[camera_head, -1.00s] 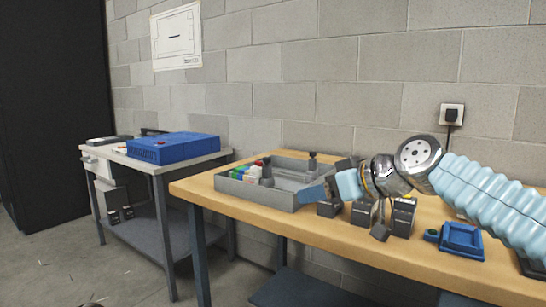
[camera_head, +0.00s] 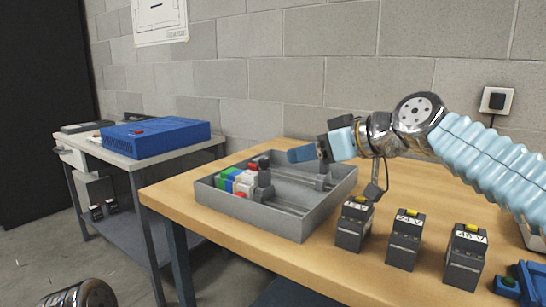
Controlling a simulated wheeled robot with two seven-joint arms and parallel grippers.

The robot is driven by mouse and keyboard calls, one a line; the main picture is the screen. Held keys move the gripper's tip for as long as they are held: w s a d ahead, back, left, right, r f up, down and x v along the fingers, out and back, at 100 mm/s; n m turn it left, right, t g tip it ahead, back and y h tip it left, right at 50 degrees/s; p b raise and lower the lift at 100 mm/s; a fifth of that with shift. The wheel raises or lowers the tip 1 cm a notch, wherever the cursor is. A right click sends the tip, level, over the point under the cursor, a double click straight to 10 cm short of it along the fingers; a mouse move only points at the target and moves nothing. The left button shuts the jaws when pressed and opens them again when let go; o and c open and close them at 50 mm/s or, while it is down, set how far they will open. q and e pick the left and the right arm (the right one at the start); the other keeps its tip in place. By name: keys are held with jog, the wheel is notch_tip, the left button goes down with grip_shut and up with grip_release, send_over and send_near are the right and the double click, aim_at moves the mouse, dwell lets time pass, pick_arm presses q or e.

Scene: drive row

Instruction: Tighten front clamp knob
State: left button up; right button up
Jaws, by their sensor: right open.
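A grey tray (camera_head: 330,198) on the wooden bench holds a metal rail with a row of coloured blocks (camera_head: 237,180) at its left end. I cannot tell how tight either knob is. My left gripper is out of view.
Three dark modules (camera_head: 405,240) stand in a row in front of the tray's right side. A blue fixture (camera_head: 524,286) lies at the lower right. A second table (camera_head: 88,142) with a blue box (camera_head: 155,137) stands at the left. A block wall closes the back.

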aim_at(268, 161)
jog(key=p+x, duration=0.1)
jog(key=x, duration=0.9)
jog(key=shift+f, duration=0.1)
